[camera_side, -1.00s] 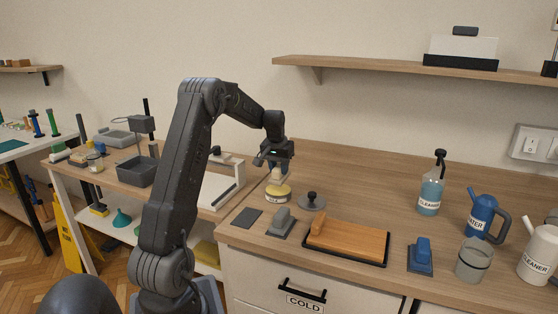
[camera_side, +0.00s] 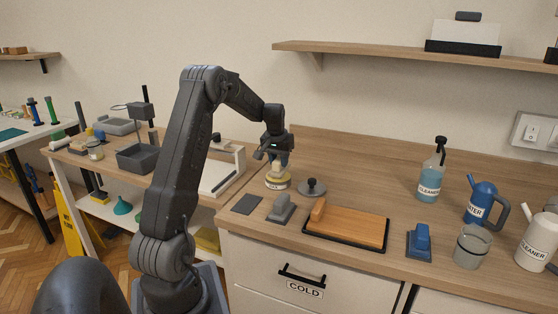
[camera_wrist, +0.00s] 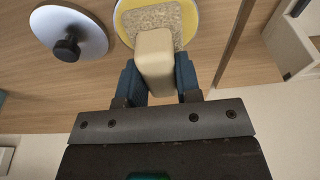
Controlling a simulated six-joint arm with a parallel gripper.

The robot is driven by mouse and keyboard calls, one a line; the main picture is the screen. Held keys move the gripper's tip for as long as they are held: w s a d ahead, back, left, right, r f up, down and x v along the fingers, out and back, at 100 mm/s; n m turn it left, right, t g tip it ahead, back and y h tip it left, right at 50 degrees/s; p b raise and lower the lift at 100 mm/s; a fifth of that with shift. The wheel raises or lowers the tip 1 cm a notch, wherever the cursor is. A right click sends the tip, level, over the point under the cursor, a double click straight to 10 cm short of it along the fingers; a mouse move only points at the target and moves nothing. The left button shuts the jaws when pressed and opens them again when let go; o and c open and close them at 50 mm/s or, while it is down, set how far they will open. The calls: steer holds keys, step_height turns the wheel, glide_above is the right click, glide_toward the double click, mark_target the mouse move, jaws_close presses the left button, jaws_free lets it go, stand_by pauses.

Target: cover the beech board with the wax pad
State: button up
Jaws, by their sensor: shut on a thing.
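The wax pad (camera_wrist: 152,50) has a cream block handle and a speckled tan base. In the wrist view it sits over a round yellow wax dish (camera_wrist: 204,18); whether they touch is hard to tell. My gripper (camera_wrist: 158,85) is shut on the handle, a blue-grey finger on each side. In the side view my gripper (camera_side: 276,156) is low over the labelled dish (camera_side: 278,183), at the left of the counter, and hides part of the pad. The beech board (camera_side: 352,225) lies in a black-rimmed tray to the right, with a wooden strip along its left edge.
A round grey lid with a knob (camera_side: 312,187) lies between dish and board. A grey block on a plate (camera_side: 282,208) and a dark flat square (camera_side: 247,204) are in front. A blue block (camera_side: 421,240), a grey cup (camera_side: 471,247) and bottles stand right of the board.

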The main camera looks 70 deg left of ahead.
mark_target(279, 159)
steer(key=shift+f, duration=0.6)
stand_by(1.0)
steer(key=shift+r, duration=0.1)
steer(key=shift+r, duration=3.5)
